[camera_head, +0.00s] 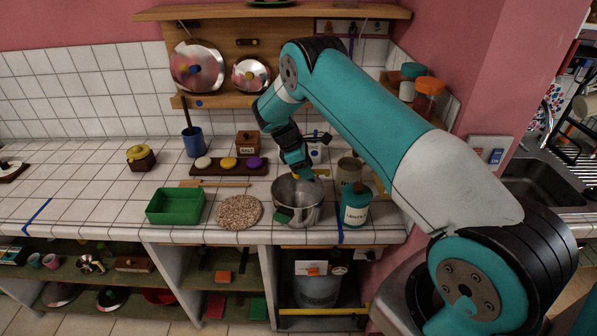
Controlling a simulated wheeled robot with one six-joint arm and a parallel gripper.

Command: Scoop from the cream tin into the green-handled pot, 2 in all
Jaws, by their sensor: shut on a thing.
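The pot (312,217) is a shiny steel pot with a green handle (284,215) at its front. It stands on the tiled counter at centre right. The cream tin (349,171) stands behind and to the right of it, partly behind a teal jar. My gripper (301,175) points down just above the far part of the pot's opening. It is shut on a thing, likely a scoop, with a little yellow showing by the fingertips. The scoop's bowl and any contents cannot be made out. The pot's inside is mostly too small to read.
A teal jar (355,211) stands close right of the pot. A round cork-like mat (239,213) and a green tray (175,218) lie to the left. A dark board with coloured lids (228,172) and a salt box (247,143) are behind. The counter's left part is mostly clear.

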